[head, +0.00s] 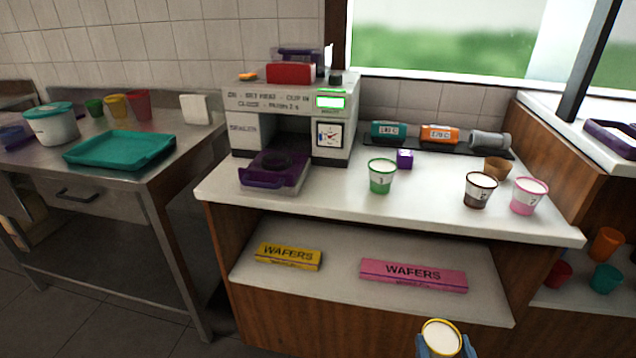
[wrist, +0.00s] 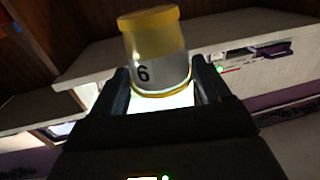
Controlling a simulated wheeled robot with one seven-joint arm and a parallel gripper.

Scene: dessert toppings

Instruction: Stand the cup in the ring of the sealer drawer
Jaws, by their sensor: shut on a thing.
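The sealer (head: 255,104) is a grey machine on the white counter. Its purple drawer (head: 258,181) sticks out at the front, and the dark ring (head: 268,164) in it looks empty. A white cup (head: 441,337) with a yellow rim shows at the bottom of the head view, its top facing up. My gripper (head: 443,346) is shut on this cup, in front of and below the counter top, to the right of the drawer. In the wrist view the cup (wrist: 157,65) sits between both fingers, with a yellow band and a digit on its side.
A green-rimmed cup (head: 381,176), a brown-rimmed cup (head: 480,189) and a pink cup (head: 529,196) stand on the counter. A small purple cube (head: 404,159) is behind. Wafer boxes (head: 413,275) lie on the lower shelf. The counter's front edge lies between my gripper and the drawer.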

